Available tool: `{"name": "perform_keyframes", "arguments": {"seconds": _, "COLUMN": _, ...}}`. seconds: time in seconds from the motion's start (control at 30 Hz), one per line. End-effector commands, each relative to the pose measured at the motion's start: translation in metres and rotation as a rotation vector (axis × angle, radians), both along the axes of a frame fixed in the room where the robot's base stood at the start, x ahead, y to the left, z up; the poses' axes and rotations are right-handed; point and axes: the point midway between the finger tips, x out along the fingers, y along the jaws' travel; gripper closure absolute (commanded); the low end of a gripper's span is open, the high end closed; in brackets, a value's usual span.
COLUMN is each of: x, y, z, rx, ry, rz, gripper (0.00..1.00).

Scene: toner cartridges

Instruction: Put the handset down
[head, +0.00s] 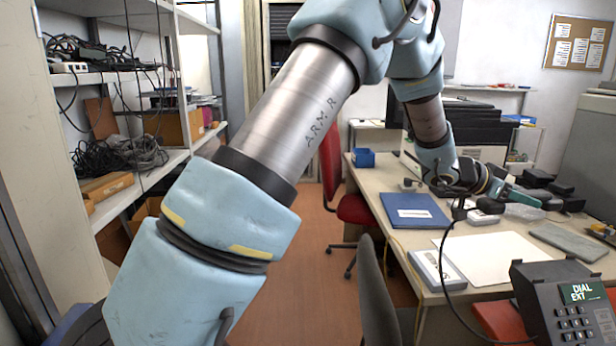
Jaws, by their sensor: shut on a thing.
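The desk phone (566,305) is at the bottom right of the head view, with keys and a green "DIAL EXT" label; the frame edge cuts it off. Its black cord (444,262) loops up and left to my gripper (490,187), over the far part of the desk. My gripper is shut on the dark handset (460,210), of which only a small part shows below the wrist. The jaws and most of the handset are hard to make out against the dark clutter. The handset is away from the phone.
The desk (385,200) carries a blue folder (414,211), a large white sheet (492,257), a grey-white box (437,270), a grey slab (569,241) and several black cartridges (545,185). A red chair (331,165) stands left. Shelves (125,205) line the left wall.

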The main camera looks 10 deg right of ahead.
Motion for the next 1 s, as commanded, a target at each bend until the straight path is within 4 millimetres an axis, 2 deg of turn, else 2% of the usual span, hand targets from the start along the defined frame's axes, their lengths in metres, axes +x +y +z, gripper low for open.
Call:
{"name": "perform_keyframes", "arguments": {"seconds": 0.17, "x": 0.004, "y": 0.019, "z": -0.008, "rx": 0.002, "ry": 0.003, "rz": 0.048, "gripper": 1.0}}
{"name": "perform_keyframes", "arguments": {"seconds": 0.33, "x": 0.012, "y": 0.047, "z": -0.02, "rx": 0.003, "ry": 0.003, "rz": 0.118, "gripper": 1.0}}
{"name": "perform_keyframes", "arguments": {"seconds": 0.53, "x": 0.025, "y": 0.099, "z": -0.042, "rx": 0.005, "ry": 0.005, "rz": 0.251, "gripper": 1.0}}
{"name": "perform_keyframes", "arguments": {"seconds": 0.67, "x": 0.041, "y": 0.157, "z": -0.067, "rx": 0.01, "ry": 0.006, "rz": 0.397, "gripper": 1.0}}
{"name": "perform_keyframes", "arguments": {"seconds": 1.0, "x": 0.089, "y": 0.333, "z": -0.141, "rx": 0.012, "ry": 0.005, "rz": 0.845, "gripper": 1.0}}
